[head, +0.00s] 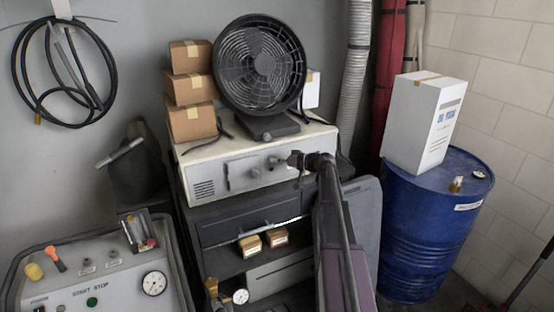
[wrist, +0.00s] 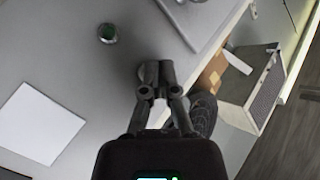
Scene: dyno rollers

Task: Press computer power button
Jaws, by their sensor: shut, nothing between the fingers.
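The computer (head: 205,170) is a wide beige case on a dark cabinet in the head view, with vent slots at the left of its front. My gripper (head: 277,161) is at the right part of this front, its fingers pointing left. In the wrist view my gripper (wrist: 154,75) is shut and empty, its fingertips together over a pale grey surface. A round grey piece shows partly behind the fingertips. A small round green-and-dark button (wrist: 107,33) lies up and left of them, apart from them. I cannot tell whether the fingertips touch the surface.
A black fan (head: 262,65) and stacked cardboard boxes (head: 191,88) stand on the computer. A blue drum (head: 425,235) with a white box (head: 421,120) is at the right. A control panel (head: 110,290) is at the lower left. Small boxes (head: 251,245) sit on the shelf below.

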